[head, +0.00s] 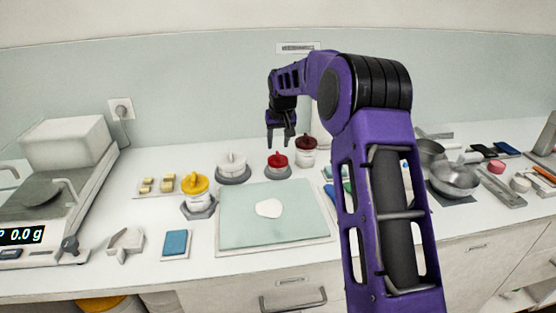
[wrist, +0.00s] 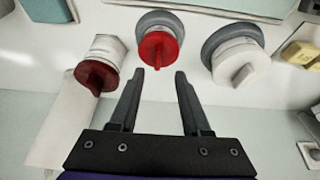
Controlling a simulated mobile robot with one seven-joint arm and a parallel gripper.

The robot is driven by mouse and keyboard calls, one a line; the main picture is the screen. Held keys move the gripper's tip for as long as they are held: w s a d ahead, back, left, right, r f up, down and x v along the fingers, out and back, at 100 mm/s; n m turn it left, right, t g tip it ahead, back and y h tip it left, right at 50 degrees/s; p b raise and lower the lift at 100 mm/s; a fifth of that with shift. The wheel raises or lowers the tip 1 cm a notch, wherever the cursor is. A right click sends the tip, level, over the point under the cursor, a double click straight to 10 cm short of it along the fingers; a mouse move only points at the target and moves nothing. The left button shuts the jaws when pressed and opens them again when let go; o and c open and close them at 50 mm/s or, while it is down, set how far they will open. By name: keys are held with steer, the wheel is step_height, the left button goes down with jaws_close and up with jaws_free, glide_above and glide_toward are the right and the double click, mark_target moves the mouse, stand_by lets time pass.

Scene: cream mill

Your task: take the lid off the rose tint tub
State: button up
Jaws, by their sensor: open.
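A tub with a bright red knobbed lid (head: 278,160) stands in a grey holder at the back of the counter. Its red lid (wrist: 159,49) also shows in the wrist view, seated on the tub. No name is readable, so I cannot confirm which tub is rose tint. My gripper (head: 280,143) is open and empty, just above the red lid. In the wrist view the fingertips (wrist: 158,73) point toward the red lid, with a gap and nothing between them. A dark red-lidded tub (head: 306,147) stands to the right in the head view.
A white-lidded tub (head: 232,163) stands left of the red one, and a yellow-lidded tub (head: 196,190) nearer the front left. A pale green mat (head: 250,225) lies in front. A scale (head: 50,200) stands at left; metal bowls (head: 455,177) stand at right.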

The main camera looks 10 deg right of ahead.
mark_target(278, 154)
steer(key=x, duration=0.5)
steer(key=shift+d+f, duration=0.1)
steer(key=shift+d, duration=0.05)
steer(key=shift+s, duration=0.1)
steer(key=shift+c, duration=0.3)
jaws_close()
